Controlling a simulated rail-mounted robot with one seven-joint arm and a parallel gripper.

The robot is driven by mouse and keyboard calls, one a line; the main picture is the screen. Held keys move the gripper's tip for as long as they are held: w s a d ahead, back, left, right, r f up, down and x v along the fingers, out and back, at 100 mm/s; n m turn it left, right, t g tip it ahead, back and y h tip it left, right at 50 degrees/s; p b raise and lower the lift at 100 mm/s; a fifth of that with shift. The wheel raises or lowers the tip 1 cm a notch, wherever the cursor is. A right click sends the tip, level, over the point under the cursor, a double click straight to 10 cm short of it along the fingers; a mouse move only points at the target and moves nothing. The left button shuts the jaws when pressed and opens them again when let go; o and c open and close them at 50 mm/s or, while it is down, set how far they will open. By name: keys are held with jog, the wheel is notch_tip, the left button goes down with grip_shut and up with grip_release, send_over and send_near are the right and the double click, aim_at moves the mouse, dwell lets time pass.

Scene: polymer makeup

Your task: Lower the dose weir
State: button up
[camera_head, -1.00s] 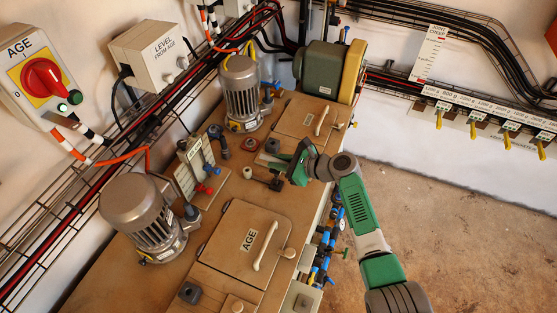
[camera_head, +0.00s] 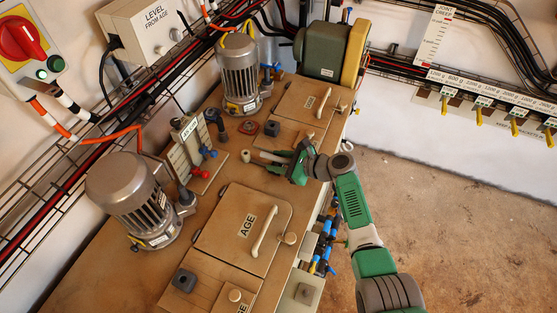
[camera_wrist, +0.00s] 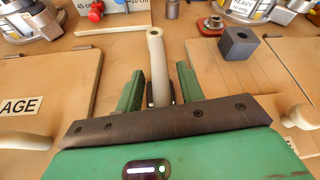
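A cream lever (camera_wrist: 158,65) with a round, hollow-looking end lies between my gripper's two green fingers in the wrist view. My gripper (camera_wrist: 160,88) is open, with what looks like a gap on each side of the lever. In the head view my gripper (camera_head: 286,166) is low over the tan deck, at the cream lever (camera_head: 270,157). No label reading dose weir is legible, so I cannot tell if this lever belongs to it. The lever's base is hidden by my gripper.
A scale board (camera_head: 186,152) with red and blue knobs stands left of my gripper. The AGE lid (camera_head: 243,228) with its cream handle is in front. A dark block (camera_wrist: 238,42) stands beyond the fingers, and motors (camera_head: 240,75) line the wall side.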

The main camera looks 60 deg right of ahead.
jog(key=shift+s+r, duration=0.25)
jog(key=p+v, duration=0.3)
jog(key=v, duration=0.3)
jog(key=shift+s+r, duration=0.1)
jog(key=shift+s, duration=0.5)
